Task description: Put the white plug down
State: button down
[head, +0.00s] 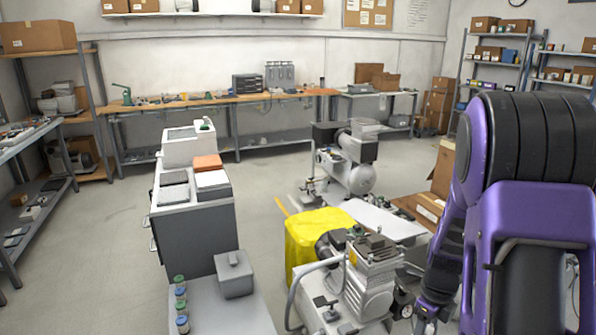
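My purple and black arm fills the right side of the head view and reaches down to the bottom edge. Its lower end shows beside the compressor, but the gripper fingers are cut off or hidden there. I cannot make out a white plug anywhere. A dental compressor (371,285) with a ribbed metal head and a hose stands at the bottom centre, left of my arm's lower end. Whether anything is held does not show.
A yellow cloth or bag (305,240) is behind the compressor. A second compressor (352,160) stands farther back. A grey cabinet (200,235) and a low grey surface (235,312) with a grey box (234,274) are to the left. Floor (100,255) at left is clear.

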jog(key=w+a+n, duration=0.1)
jog(key=a+n, duration=0.6)
jog(key=n, duration=0.7)
jog(key=w+a+n, duration=0.1)
jog(key=a+n, duration=0.5)
jog(key=n, duration=0.8)
jog(key=shift+w+a+r+n, duration=0.2)
jog(key=shift+a+r+n, duration=0.05)
jog(key=shift+a+n, duration=0.1)
jog(key=shift+w, duration=0.1)
